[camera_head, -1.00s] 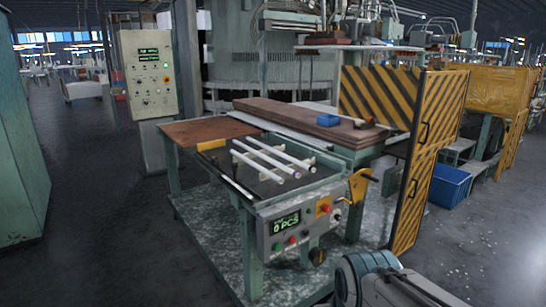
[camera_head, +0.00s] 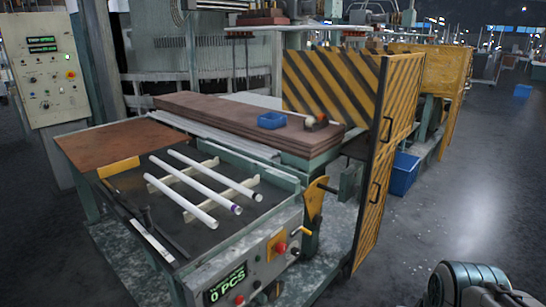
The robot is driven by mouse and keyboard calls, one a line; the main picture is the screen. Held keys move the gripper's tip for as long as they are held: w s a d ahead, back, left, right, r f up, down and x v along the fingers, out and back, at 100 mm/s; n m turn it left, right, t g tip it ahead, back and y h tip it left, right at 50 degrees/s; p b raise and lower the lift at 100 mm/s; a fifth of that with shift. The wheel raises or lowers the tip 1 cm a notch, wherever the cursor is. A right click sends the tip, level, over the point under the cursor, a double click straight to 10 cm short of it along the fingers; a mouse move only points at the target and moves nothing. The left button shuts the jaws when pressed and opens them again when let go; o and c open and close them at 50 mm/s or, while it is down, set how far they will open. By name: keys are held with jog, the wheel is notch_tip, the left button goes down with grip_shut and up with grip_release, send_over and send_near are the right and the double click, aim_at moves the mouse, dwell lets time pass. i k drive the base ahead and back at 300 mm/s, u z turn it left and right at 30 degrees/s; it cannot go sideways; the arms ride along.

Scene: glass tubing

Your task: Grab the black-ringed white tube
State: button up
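Three white tubes lie side by side, slanted, across two pale crossbars (camera_head: 248,186) on the machine's dark bed. The middle tube (camera_head: 195,183) has a small dark, purplish ring near its near end; whether it is black is unclear at this size. The left tube (camera_head: 183,203) and the right tube (camera_head: 217,175) show no clear ring. The tubes' near ends overhang the front crossbar. My gripper is not in view; only a rounded grey part of my arm shows at the bottom right, well apart from the tubes.
The control box (camera_head: 235,283) stands at the bed's front, with a yellow lever (camera_head: 314,200) to its right. A striped yellow-black guard (camera_head: 385,160) rises at right. Brown boards (camera_head: 215,115) with a blue box (camera_head: 272,120) lie behind.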

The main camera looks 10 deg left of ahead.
aim_at(256, 197)
jog(key=u, duration=0.1)
jog(key=i, duration=1)
jog(key=u, duration=1.05)
jog(key=i, duration=0.65)
jog(key=u, duration=0.55)
